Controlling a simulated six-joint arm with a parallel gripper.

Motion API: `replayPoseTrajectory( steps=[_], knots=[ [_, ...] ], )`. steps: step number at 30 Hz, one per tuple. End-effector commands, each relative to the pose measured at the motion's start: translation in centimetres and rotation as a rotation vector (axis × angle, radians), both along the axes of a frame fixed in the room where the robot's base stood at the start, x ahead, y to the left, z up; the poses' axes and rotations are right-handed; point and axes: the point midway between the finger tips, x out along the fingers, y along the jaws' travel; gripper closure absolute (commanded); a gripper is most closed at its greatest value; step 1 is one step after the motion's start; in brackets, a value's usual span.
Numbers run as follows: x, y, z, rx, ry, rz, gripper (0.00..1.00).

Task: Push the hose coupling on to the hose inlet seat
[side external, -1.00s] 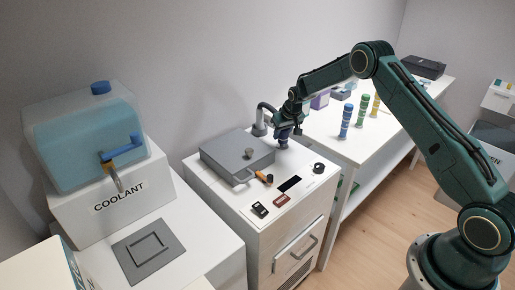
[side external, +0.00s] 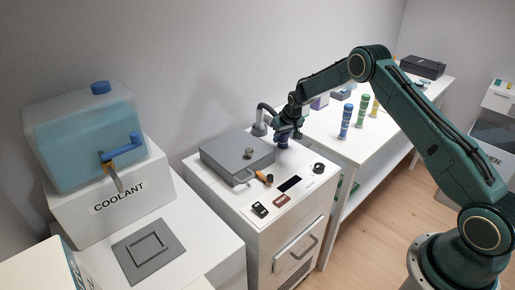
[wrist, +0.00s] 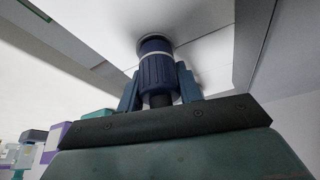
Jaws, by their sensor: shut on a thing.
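My gripper (side external: 287,133) is over the back right part of the white cabinet top, low and close to the surface. In the wrist view its two blue fingers (wrist: 158,90) are shut on the dark blue, ribbed hose coupling (wrist: 156,69), which has a pale ring round it. The coupling's far end meets a round grey rim on the white surface, which appears to be the hose inlet seat (wrist: 141,46). Whether the coupling is fully down on it I cannot tell. In the side view the coupling (side external: 283,144) is small and partly hidden by the gripper.
A grey curved pipe (side external: 260,129) stands just left of my gripper. A grey lidded box (side external: 232,156) lies left of that on the cabinet (side external: 228,200). A black knob (side external: 319,168) is at the right. A bench with coloured cylinders (side external: 346,120) stands behind.

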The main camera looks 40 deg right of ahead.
Motion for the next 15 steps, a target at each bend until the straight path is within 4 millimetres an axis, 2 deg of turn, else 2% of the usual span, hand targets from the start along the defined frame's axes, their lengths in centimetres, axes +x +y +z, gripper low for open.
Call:
replayPoseTrajectory(
  steps=[6, 7, 10, 15],
  knots=[
    [0.01, 0.00, -0.36, 0.000, 0.000, 0.000, 0.87],
    [0.02, 0.00, -0.33, 0.000, 0.000, 0.000, 0.59],
    [0.01, 0.00, -0.33, 0.000, 0.000, 0.000, 0.39],
    [0.00, 0.00, -0.34, 0.000, 0.000, 0.000, 0.39]
  ],
)
